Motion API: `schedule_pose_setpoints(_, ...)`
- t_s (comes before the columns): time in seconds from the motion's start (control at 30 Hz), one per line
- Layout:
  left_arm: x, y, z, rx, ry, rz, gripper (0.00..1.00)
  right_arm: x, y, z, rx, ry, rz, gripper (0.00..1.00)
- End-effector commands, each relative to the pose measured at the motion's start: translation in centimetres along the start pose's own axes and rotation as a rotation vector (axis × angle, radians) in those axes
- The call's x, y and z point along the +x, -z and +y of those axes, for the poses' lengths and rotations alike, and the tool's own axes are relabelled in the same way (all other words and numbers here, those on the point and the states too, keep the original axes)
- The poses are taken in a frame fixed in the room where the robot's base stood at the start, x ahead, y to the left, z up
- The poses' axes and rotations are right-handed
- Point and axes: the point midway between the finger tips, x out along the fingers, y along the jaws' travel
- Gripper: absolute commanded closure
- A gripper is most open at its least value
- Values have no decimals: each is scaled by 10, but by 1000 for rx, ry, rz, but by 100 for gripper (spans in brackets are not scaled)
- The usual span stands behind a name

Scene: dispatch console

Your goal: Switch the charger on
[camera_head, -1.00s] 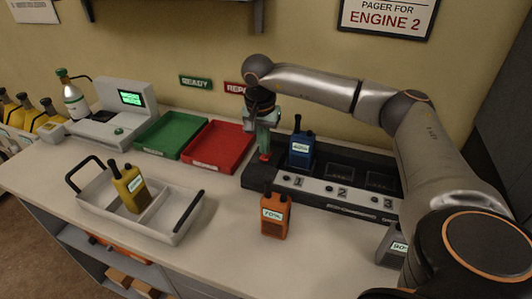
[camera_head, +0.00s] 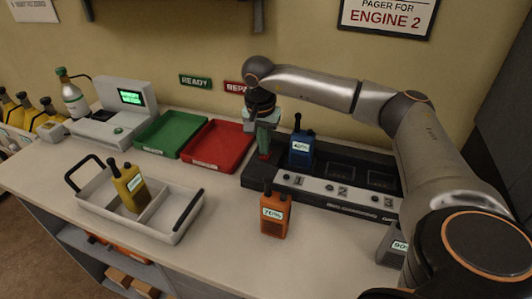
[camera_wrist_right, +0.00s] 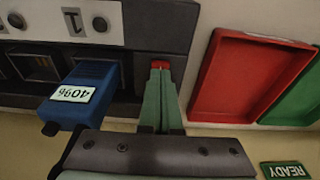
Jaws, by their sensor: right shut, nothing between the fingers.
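The charger (camera_head: 258,181) is a long black dock with a light strip numbered 1, 2 and 3. It stands at the back right of the counter. A small red switch (camera_wrist_right: 160,64) is at its left end, mostly hidden by my fingertips. My right gripper (camera_head: 264,151) points down at the switch, shut and empty, with its green fingers together. In the right wrist view the fingertips (camera_wrist_right: 159,72) are at the red switch and seem to touch it. Whether the switch is pressed or flipped cannot be told. My left gripper is not in view.
A blue radio (camera_head: 302,152) stands in slot 1, close beside my fingers. A red tray (camera_head: 218,147) and green tray (camera_head: 172,133) lie left. An orange radio (camera_head: 275,215) stands in front. A grey carrier (camera_head: 177,236) holds a yellow radio (camera_head: 129,188).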

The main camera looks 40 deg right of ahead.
Motion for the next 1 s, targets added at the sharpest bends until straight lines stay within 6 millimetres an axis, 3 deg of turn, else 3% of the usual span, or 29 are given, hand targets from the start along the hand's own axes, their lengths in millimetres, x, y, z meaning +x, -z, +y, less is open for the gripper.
schedule_pose_setpoints(0.73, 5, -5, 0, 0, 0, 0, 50, 12, -2, 0, 0, 0, 0, 100)
schedule_pose_setpoints(1.0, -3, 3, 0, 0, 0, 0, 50, 0, 0, 0, 0, 1, 0, 100)
